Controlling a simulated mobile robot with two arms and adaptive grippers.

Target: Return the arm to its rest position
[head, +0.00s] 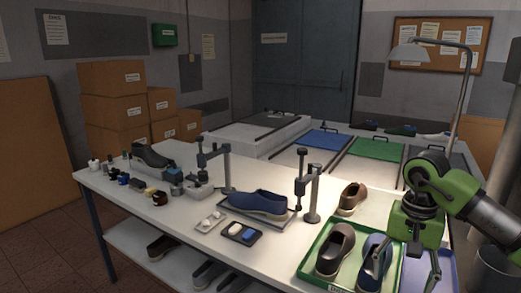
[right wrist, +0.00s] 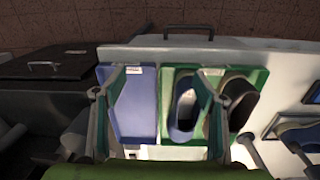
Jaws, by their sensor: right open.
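My right gripper (head: 405,272) is at the right of the head view, over the front right part of the table. In the right wrist view, its fingers (right wrist: 160,85) are spread apart with nothing held between them. A green tray (right wrist: 258,80) below holds a blue shoe (right wrist: 183,108) and a dark brown shoe (right wrist: 240,98). One finger overlaps the gap between these shoes in that view. A blue tray (right wrist: 138,110) beside it looks empty. In the head view the green tray (head: 304,262) is partly behind my gripper. My left gripper is not in view.
A blue shoe (head: 260,204) lies on a tray between two metal stands (head: 312,190). A brown shoe (head: 352,198) stands behind the green tray. A lamp (head: 467,80) rises behind my right arm. Cartons (head: 112,78) are stacked at the left wall.

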